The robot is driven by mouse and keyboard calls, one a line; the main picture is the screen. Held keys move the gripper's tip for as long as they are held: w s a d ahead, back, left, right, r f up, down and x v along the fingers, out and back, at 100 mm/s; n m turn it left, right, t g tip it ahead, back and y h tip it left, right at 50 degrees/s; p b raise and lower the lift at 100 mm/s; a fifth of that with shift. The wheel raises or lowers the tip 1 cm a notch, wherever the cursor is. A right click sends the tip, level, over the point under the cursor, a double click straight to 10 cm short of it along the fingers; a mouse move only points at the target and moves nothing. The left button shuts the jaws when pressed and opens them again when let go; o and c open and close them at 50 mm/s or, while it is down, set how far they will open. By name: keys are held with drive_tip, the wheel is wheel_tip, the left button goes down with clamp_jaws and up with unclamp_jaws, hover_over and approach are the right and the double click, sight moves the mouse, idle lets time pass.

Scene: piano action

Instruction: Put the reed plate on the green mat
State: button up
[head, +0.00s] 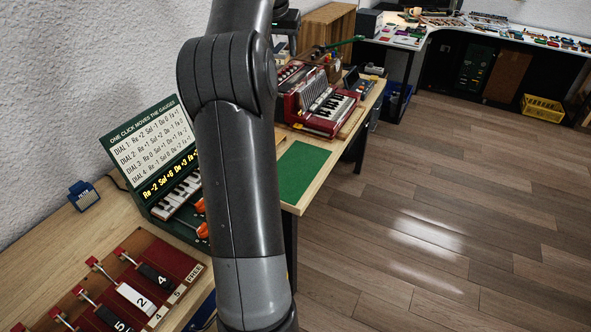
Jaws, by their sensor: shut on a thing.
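The green mat (303,170) lies flat on the wooden bench, near its front edge, just right of my arm. The part of the mat that shows is bare. My arm crosses the middle of the view from top to bottom, and my gripper is below the bottom edge, out of view. I cannot make out the reed plate in this view.
A red accordion (318,100) stands behind the mat. Left of my arm are a green console (152,165) with a sign and keys, and a red board (150,262) with numbered keys. A blue tag (84,195) stands near the wall. Open floor lies right.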

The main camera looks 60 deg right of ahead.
drive_tip(key=s+d+m+g, duration=0.1)
drive_tip(key=s+d+m, duration=0.35)
drive_tip(key=s, duration=0.95)
drive_tip(key=n, duration=0.2)
hover_over(299, 165)
drive_tip(key=a, duration=0.1)
wheel_tip(299, 165, down, 40)
drive_tip(key=shift+w+a+f, duration=0.1)
drive_tip(key=shift+f, duration=2.05)
drive_tip(key=shift+f, duration=0.2)
drive_tip(key=o, duration=1)
drive_tip(key=shift+o, duration=0.2)
